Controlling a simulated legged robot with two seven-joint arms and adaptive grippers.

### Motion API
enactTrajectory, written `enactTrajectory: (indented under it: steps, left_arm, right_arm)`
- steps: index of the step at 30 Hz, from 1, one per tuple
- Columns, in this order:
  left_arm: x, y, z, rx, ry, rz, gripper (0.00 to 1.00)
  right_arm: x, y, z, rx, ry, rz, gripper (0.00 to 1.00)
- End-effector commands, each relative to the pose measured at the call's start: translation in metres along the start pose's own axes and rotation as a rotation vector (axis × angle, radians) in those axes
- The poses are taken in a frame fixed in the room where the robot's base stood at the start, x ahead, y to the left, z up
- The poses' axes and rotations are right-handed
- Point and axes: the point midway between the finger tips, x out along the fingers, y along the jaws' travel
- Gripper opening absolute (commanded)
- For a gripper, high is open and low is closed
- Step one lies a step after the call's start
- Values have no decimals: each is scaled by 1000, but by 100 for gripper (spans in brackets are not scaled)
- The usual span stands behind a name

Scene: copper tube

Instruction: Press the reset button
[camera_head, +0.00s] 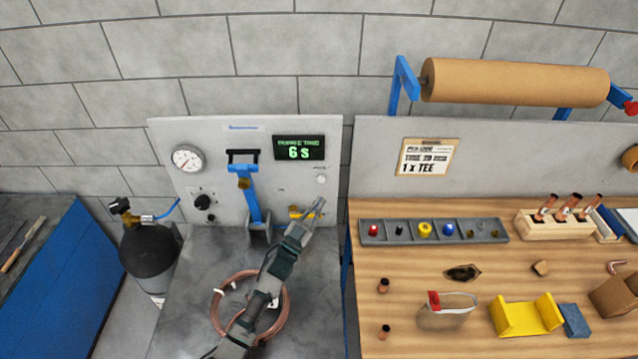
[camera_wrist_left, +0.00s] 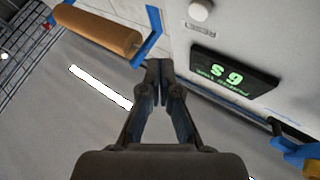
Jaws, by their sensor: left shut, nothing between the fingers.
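The reset button is likely the small round white button (camera_head: 321,179) on the grey panel (camera_head: 230,135), below and right of the green display (camera_head: 299,148) that reads 6 s. My right gripper is not in view.
A blue lever (camera_head: 248,195) and a yellow valve handle (camera_head: 298,214) are on the panel near my left gripper. A copper coil (camera_head: 222,318) lies under my arm. The wooden bench (camera_head: 480,260) at right holds parts, and a brown paper roll (camera_head: 515,82) hangs above it.

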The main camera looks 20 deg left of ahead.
Motion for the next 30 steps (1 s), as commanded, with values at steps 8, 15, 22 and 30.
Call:
enactTrajectory:
  steps: [8,15,22,30]
  left_arm:
    - [25,-22,24,-2,0,-1,0]
    - [36,-34,31,-3,1,-3,0]
    - [40,-33,31,-3,0,-2,0]
    - [41,-31,30,-2,0,-1,0]
  right_arm:
    - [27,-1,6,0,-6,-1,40]
    - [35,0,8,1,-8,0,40]
    - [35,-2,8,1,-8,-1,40]
    - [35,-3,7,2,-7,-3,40]
